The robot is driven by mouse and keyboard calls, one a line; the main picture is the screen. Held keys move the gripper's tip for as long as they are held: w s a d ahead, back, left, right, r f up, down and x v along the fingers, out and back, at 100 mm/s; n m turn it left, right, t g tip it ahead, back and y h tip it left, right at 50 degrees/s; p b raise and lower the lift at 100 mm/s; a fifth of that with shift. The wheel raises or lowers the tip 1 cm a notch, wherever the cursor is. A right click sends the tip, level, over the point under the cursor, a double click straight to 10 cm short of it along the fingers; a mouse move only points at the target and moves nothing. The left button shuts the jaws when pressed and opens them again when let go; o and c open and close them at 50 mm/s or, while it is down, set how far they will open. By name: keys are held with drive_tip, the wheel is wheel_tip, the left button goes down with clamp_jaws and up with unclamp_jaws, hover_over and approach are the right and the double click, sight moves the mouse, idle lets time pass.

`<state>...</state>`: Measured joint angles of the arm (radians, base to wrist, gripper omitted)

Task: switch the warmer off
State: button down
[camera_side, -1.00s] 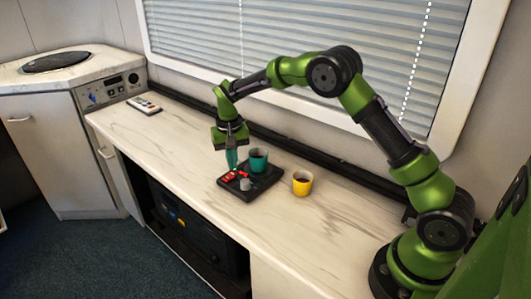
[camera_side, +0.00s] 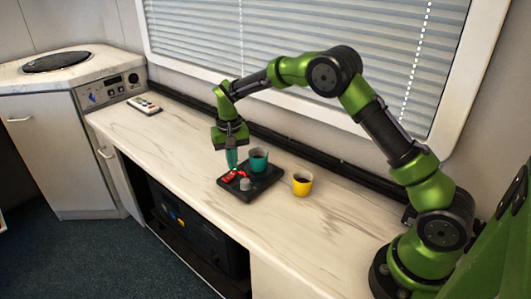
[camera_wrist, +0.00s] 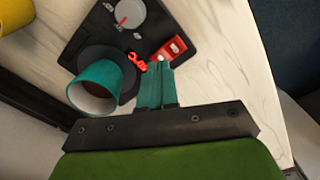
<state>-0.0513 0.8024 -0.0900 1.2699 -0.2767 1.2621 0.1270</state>
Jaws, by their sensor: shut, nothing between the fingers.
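The warmer (camera_side: 266,184) is a black slab on the counter with a round plate, a grey knob and red parts. Its black top also shows in the wrist view (camera_wrist: 92,36). A red switch (camera_wrist: 172,48) sits near its edge, beside glowing red marks (camera_wrist: 137,62) that I cannot read. A teal mug (camera_side: 258,160) stands on the plate; it also shows in the wrist view (camera_wrist: 97,84). My gripper (camera_side: 231,164) is shut and empty, pointing down by the switch. In the wrist view its teal fingertips (camera_wrist: 157,68) are close to the switch; I cannot tell whether they touch it.
A yellow cup (camera_side: 302,183) with dark contents stands right of the warmer. The grey knob (camera_wrist: 128,14) has a red pointer. The counter's front edge is close to the warmer. The counter between remote and warmer is clear.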

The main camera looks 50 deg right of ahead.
sight(233, 172)
drive_tip(key=shift+f, duration=1)
idle(0.7)
drive_tip(key=shift+r, duration=3.55)
drive_tip(key=shift+s+f, duration=0.6)
drive_tip(key=shift+f, duration=0.1)
drive_tip(key=s+a+r+t, duration=0.1)
drive_tip(key=s+r+t, duration=0.1)
drive_tip(key=s+r, duration=0.3)
drive_tip(key=s+a+r+n+t+y, duration=0.1)
drive_tip(key=s+r, duration=0.4)
drive_tip(key=s, duration=0.8)
drive_tip(key=s+a+r+n+t+y, duration=0.1)
drive_tip(key=s+r+t, duration=0.3)
drive_tip(key=s, duration=0.6)
drive_tip(key=shift+a+r, duration=0.2)
drive_tip(key=shift+r, duration=0.25)
